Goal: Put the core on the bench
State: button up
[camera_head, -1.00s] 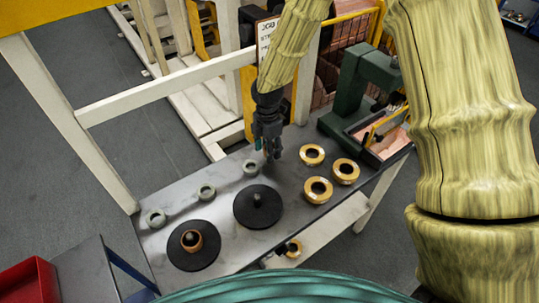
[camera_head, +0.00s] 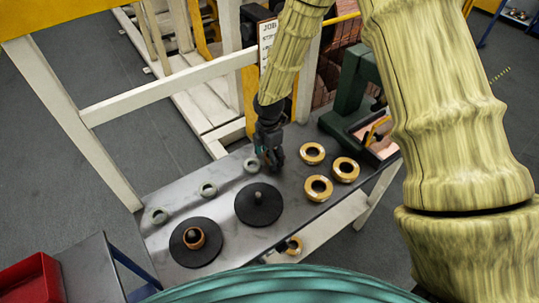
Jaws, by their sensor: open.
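My gripper (camera_head: 274,168) points down low over the far side of the grey bench (camera_head: 235,230); its jaws are open, and I see nothing between them. Three small grey-green rings, which look like cores, lie along the bench's left edge: one (camera_head: 159,216), another (camera_head: 208,189) and a third (camera_head: 252,165) just left of my gripper. A black disc (camera_head: 247,216) with a bare post is nearer than my gripper. A second black disc (camera_head: 207,255) at the left carries a copper-coloured ring (camera_head: 193,239) around its post. I cannot tell which ring the task means.
Three gold-coloured rolls (camera_head: 318,188) lie right of my gripper. A dark green machine (camera_head: 349,95) stands at the bench's far right end. Another gold ring (camera_head: 294,246) is on the lower shelf. A white frame (camera_head: 165,90) rises behind. A red bin (camera_head: 32,280) is at lower left.

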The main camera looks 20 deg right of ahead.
notch_tip(320, 180, up, 12)
jog(key=b, duration=0.3)
jog(key=shift+b, duration=0.35)
dwell(0.3)
jog(key=shift+d, duration=0.1)
